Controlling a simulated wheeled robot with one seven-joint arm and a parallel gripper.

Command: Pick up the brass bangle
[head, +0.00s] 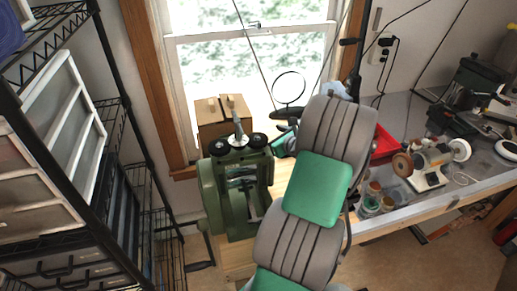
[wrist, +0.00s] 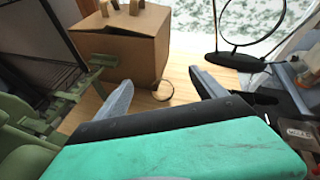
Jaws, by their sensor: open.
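The brass bangle (wrist: 163,91) is a small thin ring in the wrist view. It is on the wooden bench top (wrist: 180,76), close to the lower right corner of a cardboard box. My gripper (wrist: 161,78) is open, with one grey finger on each side of the bangle in the picture. Nothing is held between the fingers. I cannot tell how high the fingers are above the bench. I cannot make out the bangle in the head view, where my own arm covers part of the bench.
The cardboard box (wrist: 122,42) stands just behind and left of the bangle. A green rolling mill (head: 236,190) is left of my arm. A black hoop on a stand (wrist: 238,60) is behind right. A red tray (head: 385,142) and a polishing motor (head: 430,163) stand farther right.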

